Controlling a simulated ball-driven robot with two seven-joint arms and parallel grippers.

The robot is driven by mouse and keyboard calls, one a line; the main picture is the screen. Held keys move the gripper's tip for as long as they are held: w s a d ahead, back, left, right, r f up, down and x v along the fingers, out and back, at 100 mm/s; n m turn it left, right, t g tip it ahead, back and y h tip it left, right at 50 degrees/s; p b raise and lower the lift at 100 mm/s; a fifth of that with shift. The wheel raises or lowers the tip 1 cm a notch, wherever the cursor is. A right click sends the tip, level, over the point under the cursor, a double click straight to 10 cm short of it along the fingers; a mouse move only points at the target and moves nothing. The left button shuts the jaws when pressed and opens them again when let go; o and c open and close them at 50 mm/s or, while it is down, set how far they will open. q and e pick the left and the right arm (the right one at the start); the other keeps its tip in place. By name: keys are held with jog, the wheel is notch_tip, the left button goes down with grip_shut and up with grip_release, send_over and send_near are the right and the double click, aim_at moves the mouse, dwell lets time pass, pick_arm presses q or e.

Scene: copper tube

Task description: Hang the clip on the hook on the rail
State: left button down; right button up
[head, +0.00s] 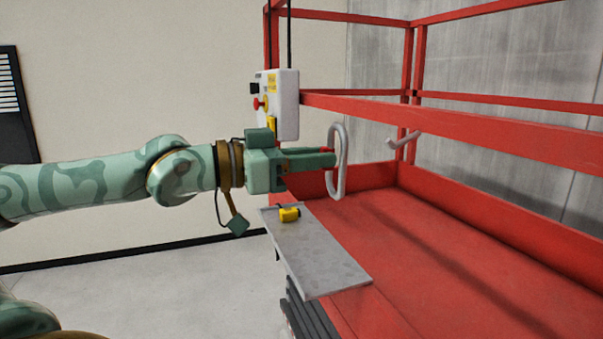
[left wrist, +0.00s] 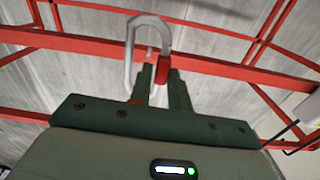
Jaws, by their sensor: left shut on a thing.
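The clip (head: 341,174) is a pale grey, elongated loop with a red part at the gripper. My left gripper (head: 328,158) is shut on the clip and holds it upright in the air, above the red platform. In the left wrist view the clip (left wrist: 130,50) rises beyond the fingertips of my left gripper (left wrist: 160,78), with its red part beside them. The hook (head: 403,139) is a small light grey piece at the red rail (head: 460,127), to the right of the clip and apart from it. My right gripper is not in view.
A grey metal shelf (head: 318,258) with a yellow object (head: 289,214) on it lies below my left gripper. A white control box (head: 277,103) with buttons hangs behind the gripper. The red platform floor (head: 440,250) is clear.

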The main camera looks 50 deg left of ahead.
pick_arm(q)
jog(key=shift+f+b+x, duration=0.2)
jog(key=shift+b+x, duration=0.7)
jog(key=shift+b, duration=0.15)
jog(key=b+x, duration=0.1)
jog(key=x, duration=0.2)
jog(key=shift+w+d+r, duration=0.1)
jog(key=shift+w, duration=0.1)
jog(key=shift+w+d+f, duration=0.3)
jog(key=shift+w+f, duration=0.05)
jog(key=shift+w, duration=0.4)
jog(key=shift+w+d+f, duration=0.3)
jog(key=shift+w+f, duration=0.1)
jog(key=shift+w, duration=0.3)
jog(key=shift+w+d+f, duration=0.3)
jog(key=shift+w+f, duration=0.05)
jog(key=shift+w, duration=0.4)
